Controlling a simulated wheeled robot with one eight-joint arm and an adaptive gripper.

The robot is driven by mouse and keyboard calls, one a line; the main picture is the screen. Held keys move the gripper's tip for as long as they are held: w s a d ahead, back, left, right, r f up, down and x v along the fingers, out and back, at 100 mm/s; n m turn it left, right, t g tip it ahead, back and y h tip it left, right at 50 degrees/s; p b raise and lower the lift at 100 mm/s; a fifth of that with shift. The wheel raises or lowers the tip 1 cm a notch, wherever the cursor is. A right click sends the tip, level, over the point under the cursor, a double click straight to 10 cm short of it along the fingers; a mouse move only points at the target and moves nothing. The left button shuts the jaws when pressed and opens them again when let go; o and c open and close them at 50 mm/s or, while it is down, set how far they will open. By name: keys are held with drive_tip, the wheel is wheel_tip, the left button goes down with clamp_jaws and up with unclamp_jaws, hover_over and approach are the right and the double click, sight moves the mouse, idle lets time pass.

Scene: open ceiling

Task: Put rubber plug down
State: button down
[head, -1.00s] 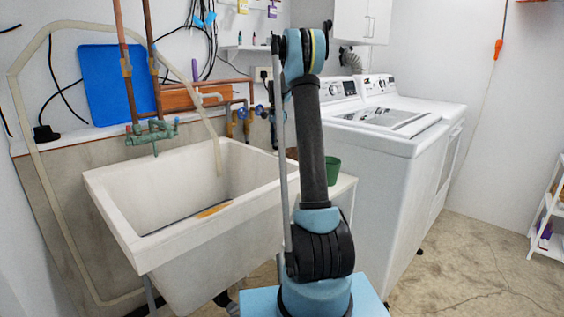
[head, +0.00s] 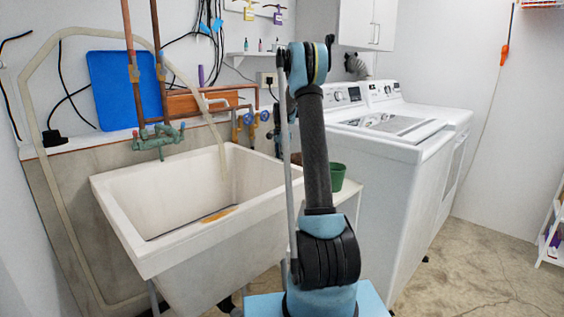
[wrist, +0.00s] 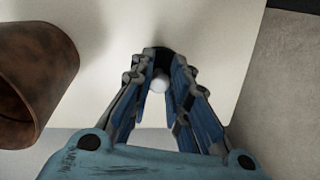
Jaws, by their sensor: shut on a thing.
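In the wrist view my gripper (wrist: 165,62) is shut on the rubber plug (wrist: 158,83). The plug shows as a small, rounded pale grey piece between the blue-padded fingers, with a dark part at the fingertips. A white surface (wrist: 218,45) lies below the gripper. I cannot tell whether the plug touches it. In the head view my gripper and the plug are hidden behind my arm, close to the white stand (head: 347,192) between the sink and the washer.
A rusty brown pot (wrist: 32,80) stands just left of my gripper. A green pot (head: 338,177) is on the white stand. The deep white sink (head: 130,225) is to the left, with an orange-brown item (head: 218,215) inside. White washing machines (head: 392,165) stand to the right.

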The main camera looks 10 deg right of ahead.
drive_tip(key=c, duration=1.5)
unclamp_jaws()
drive_tip(key=shift+c, duration=0.2)
wheel_tip(320, 180, up, 12)
drive_tip(key=shift+r, duration=0.15)
